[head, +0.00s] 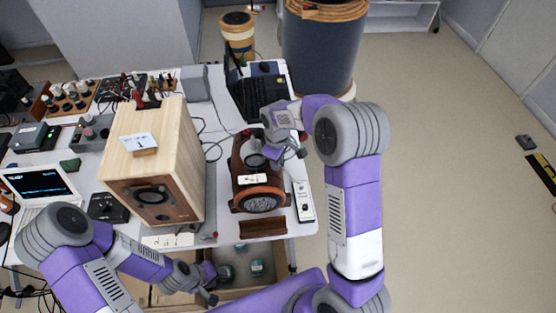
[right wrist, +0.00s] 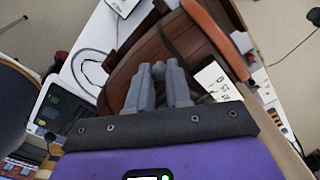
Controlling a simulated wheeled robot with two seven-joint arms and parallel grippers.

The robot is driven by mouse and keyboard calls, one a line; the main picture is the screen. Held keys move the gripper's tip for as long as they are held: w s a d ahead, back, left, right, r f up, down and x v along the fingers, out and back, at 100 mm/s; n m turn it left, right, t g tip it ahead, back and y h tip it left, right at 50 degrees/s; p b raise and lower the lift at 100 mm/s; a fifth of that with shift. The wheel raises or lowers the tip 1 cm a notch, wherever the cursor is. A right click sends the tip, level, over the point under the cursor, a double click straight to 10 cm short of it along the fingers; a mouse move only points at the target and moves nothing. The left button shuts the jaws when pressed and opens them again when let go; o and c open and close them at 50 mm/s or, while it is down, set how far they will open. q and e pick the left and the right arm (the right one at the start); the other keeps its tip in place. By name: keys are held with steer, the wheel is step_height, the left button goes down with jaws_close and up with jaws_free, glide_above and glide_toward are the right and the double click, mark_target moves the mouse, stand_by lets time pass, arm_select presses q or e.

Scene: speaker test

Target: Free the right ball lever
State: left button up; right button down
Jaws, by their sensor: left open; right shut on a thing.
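A dark-brown wooden barrel-shaped speaker (head: 246,190) with a round grille front stands on the white table; its staves and orange rim (right wrist: 216,40) fill the right wrist view (right wrist: 192,38). My right gripper (head: 268,156) is on top of it, behind a white tag (head: 252,179). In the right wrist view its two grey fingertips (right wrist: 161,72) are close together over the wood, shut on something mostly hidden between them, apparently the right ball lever. My left gripper (head: 208,286) is open and low at the table's front edge, by an open drawer, apart from the speaker.
A pale wooden box speaker (head: 155,165) stands left of the barrel speaker. A white remote-like strip (head: 303,201) lies to its right and a brown wooden block (head: 263,227) in front. The drawer (head: 236,292) holds several green-topped things. Open floor lies to the right.

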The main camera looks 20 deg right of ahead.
steer(key=shift+r, duration=0.1)
stand_by(0.3)
steer(key=c, duration=1)
jaws_free()
steer(key=shift+c, duration=0.2)
step_height(320, 180, up, 8)
steer(key=shift+f, duration=0.25)
